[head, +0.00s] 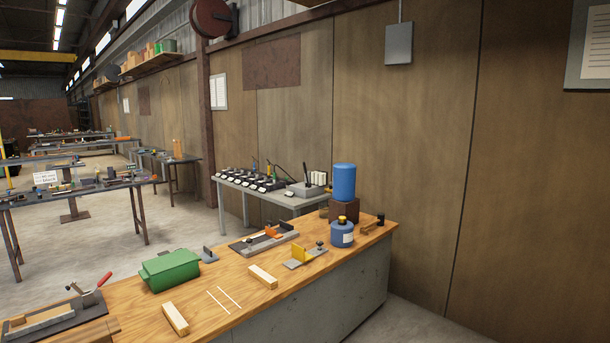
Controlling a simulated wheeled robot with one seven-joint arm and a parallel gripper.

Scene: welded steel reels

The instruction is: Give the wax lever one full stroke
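I cannot tell for certain which part is the wax lever. At the far right end of the wooden bench, a blue cylinder (344,182) stands upright on a dark brown block (344,210). Just right of the block, a short brown bar with a dark knob (373,224) sits close to the bench edge. At the near left end, a dark fixture (52,316) carries a lever with a red handle (104,280), tilted up to the right. My gripper is not in view.
A grey table (270,194) stands behind. White lines (224,299) mark a clear patch.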

